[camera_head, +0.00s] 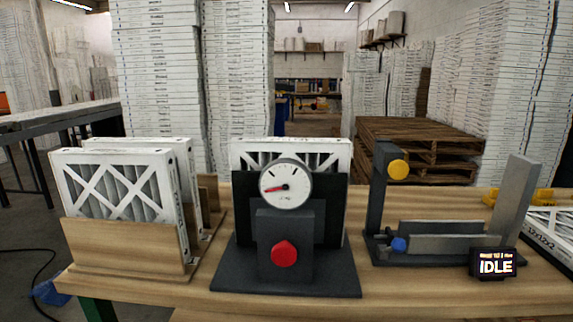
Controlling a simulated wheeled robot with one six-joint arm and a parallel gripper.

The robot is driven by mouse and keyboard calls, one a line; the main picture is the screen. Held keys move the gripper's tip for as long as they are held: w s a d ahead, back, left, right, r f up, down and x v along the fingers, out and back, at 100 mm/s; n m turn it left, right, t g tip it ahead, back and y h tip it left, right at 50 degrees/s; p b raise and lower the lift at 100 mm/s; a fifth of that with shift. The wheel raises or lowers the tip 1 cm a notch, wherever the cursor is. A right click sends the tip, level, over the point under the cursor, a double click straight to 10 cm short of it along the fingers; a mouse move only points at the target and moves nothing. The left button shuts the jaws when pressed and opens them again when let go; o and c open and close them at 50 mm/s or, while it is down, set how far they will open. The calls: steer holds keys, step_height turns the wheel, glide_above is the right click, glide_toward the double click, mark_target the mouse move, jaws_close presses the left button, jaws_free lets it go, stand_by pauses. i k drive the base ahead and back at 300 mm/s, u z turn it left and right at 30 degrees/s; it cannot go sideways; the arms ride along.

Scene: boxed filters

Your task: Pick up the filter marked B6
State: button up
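Two white-framed pleated filters stand upright in a wooden rack (120,245) at the left of the table: a front filter (118,188) and another filter (187,172) partly hidden behind it. A third filter (330,148) stands upright in a black gauge stand at the centre, mostly hidden by it. A filter lying flat (552,225) is cut off at the right edge; print like "12x12x2" shows on its side. I can read no B6 mark on any filter. My gripper is not in view.
The gauge stand (340,278) has a round dial (286,187) and a red button (284,253). Right of it is a dark fixture (378,200) with yellow and blue knobs. The wooden table (420,290) has bare front space. Tall filter stacks and pallets (420,145) stand behind.

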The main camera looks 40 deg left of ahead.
mark_target(121, 184)
steer(key=z, duration=0.35)
steer(key=i, duration=1.85)
steer(key=u, duration=3.45)
